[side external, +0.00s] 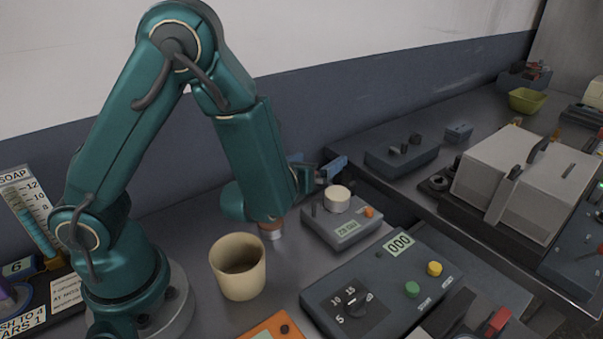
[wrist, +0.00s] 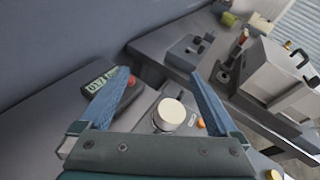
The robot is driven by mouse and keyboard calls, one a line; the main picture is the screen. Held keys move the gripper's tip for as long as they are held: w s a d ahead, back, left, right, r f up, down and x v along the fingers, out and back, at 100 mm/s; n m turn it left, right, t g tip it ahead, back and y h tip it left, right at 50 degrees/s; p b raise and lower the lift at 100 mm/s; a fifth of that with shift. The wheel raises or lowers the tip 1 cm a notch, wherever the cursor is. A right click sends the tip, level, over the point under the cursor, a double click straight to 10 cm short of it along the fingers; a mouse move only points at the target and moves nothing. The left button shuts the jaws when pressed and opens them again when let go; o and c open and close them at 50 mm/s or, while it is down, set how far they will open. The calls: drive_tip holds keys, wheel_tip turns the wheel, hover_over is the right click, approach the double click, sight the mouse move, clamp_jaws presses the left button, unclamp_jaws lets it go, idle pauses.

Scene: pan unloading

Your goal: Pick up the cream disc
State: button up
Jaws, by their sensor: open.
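The cream disc (side external: 338,194) lies flat on the round pan of a small grey scale (side external: 335,228). In the wrist view the disc (wrist: 173,111) shows whole, between my two blue fingers and nearer the right one. My gripper (side external: 320,167) is open and empty. In the side view it is behind and above the disc, apart from it. In the wrist view the fingertips (wrist: 163,80) are spread wide, with the disc below their line. The scale (wrist: 150,122) is partly hidden by my gripper in the wrist view.
A cream cup (side external: 238,268) stands on the bench left of the scale. A grey control box (side external: 380,285) with green and yellow buttons is in front. A large light-grey machine (side external: 510,185) stands on the right. A dark display box (wrist: 100,88) is near my left finger.

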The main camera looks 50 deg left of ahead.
sight(334, 196)
drive_tip(key=d+f+m, duration=0.1)
drive_tip(key=f, duration=0.1)
drive_tip(key=d+f+m+h, duration=0.1)
drive_tip(key=f, duration=0.1)
drive_tip(key=d+f+m+h, duration=0.1)
drive_tip(key=d+f, duration=0.1)
drive_tip(key=shift+s+m+g, duration=0.3)
drive_tip(key=shift+x, duration=2.45)
drive_tip(key=shift+d, duration=0.1)
clamp_jaws()
